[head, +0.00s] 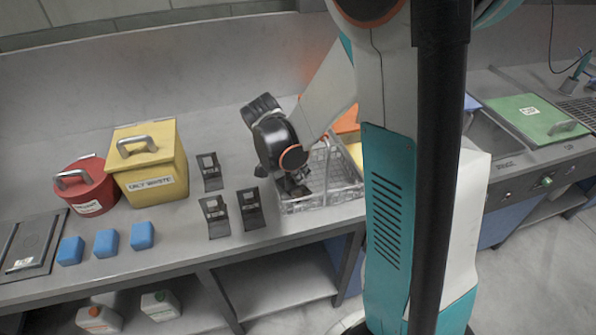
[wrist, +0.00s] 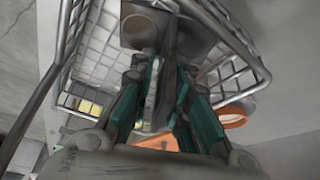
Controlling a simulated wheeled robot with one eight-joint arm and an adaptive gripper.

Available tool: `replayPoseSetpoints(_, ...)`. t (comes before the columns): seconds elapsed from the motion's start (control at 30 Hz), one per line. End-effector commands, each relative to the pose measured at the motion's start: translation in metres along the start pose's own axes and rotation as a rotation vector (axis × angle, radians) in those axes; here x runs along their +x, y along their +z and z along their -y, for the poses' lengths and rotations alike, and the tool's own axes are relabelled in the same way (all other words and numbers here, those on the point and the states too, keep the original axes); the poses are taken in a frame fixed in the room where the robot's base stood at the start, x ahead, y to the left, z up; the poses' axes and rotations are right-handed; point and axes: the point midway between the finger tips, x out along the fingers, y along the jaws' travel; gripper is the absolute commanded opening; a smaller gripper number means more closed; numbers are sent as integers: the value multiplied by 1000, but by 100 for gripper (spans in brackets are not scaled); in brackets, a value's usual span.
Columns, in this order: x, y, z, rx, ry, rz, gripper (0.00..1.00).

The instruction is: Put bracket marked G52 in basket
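My gripper (head: 291,184) is low inside the wire basket (head: 345,195), near its left side. In the wrist view, its teal-padded fingers (wrist: 163,75) point into the basket and appear shut on a grey bracket (wrist: 170,32). The fingers partly hide this bracket, and I cannot read a mark on it. I cannot tell whether it touches the basket floor. Three dark brackets stand on the bench left of the basket: one at the back (head: 210,172), one at front left (head: 214,216) and one at front right (head: 250,208). Their marks are too small to read.
A yellow bin (head: 150,180) and a red bin (head: 84,186) stand at the left. An orange item (head: 347,122) is behind the basket. My arm hides the bench's right part.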

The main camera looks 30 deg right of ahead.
Motion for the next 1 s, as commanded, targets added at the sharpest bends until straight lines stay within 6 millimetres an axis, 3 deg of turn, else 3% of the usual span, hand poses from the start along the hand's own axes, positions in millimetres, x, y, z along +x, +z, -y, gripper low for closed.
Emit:
replayPoseSetpoints(0.43,-6,-2,0,0,0,0,25)
replayPoseSetpoints(1.0,-109,-2,0,-1,0,0,25)
